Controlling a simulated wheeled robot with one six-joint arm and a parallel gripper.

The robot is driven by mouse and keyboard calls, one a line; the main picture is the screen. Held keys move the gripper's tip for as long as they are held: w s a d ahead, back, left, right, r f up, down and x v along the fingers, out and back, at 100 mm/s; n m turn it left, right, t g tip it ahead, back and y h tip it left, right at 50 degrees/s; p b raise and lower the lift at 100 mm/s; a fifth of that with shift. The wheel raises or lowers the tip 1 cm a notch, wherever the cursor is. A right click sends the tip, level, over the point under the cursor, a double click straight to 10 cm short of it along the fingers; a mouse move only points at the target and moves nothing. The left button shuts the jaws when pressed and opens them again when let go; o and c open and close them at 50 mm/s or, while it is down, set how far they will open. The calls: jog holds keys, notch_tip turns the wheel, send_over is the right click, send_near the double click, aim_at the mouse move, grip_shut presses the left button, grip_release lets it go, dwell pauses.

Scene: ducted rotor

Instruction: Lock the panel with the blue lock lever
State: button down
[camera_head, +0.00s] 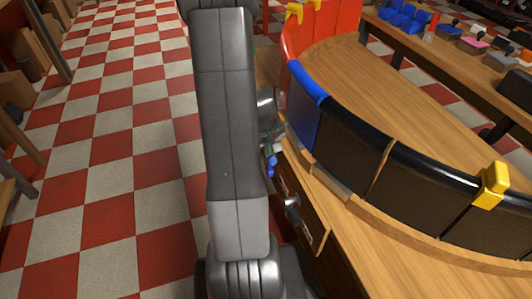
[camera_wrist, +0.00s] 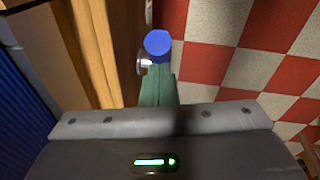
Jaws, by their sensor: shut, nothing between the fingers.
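The blue lock lever shows in the wrist view as a round blue knob (camera_wrist: 158,42), with a shiny metal piece beside it on the left. In the head view a small blue part (camera_head: 270,166) shows at the wooden side of the bench, mostly behind my arm. My gripper (camera_wrist: 157,80) is shut, its greenish fingers close to the knob and overlapping its lower side in the picture. I cannot tell whether they touch it. The blue panel (camera_head: 303,112) stands at the left end of the curved wall. A ribbed blue surface (camera_wrist: 22,105) fills the left edge of the wrist view.
Black panels (camera_head: 425,183) continue the curved wall on the wooden bench, with a yellow clip (camera_head: 491,186) on their rim. Red panels (camera_head: 330,20) stand behind. A metal handle (camera_head: 291,206) juts from the bench side. Checkered floor (camera_head: 125,130) at left is open.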

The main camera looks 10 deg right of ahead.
aim_at(271, 162)
jog(key=s+t+b, duration=0.1)
jog(key=s+f+t+b, duration=0.1)
jog(key=b, duration=0.1)
jog(key=shift+d+f+y, duration=0.2)
jog(key=shift+f+y, duration=0.1)
jog(key=shift+s+d+f+b, duration=0.1)
jog(key=shift+s+f+b, duration=0.35)
jog(key=shift+s+b, duration=0.35)
jog(key=shift+s+d+f+b, duration=0.1)
jog(key=shift+s+f+b, duration=0.25)
jog(key=shift+f+b, duration=0.3)
jog(key=shift+s+f, duration=0.2)
jog(key=shift+s, duration=0.1)
jog(key=shift+r, duration=0.15)
jog(key=r+p, duration=0.2)
jog(key=r, duration=0.1)
jog(key=r+p, duration=0.1)
jog(key=r, duration=0.1)
jog(key=shift+w+a+p, duration=0.25)
jog(key=shift+a+p, duration=0.05)
jog(key=shift+a, duration=0.1)
jog(key=s+r+p, duration=0.1)
jog(key=s+r, duration=0.5)
jog(key=s, duration=0.1)
jog(key=shift+r+p, duration=0.15)
jog(key=shift+p, duration=0.25)
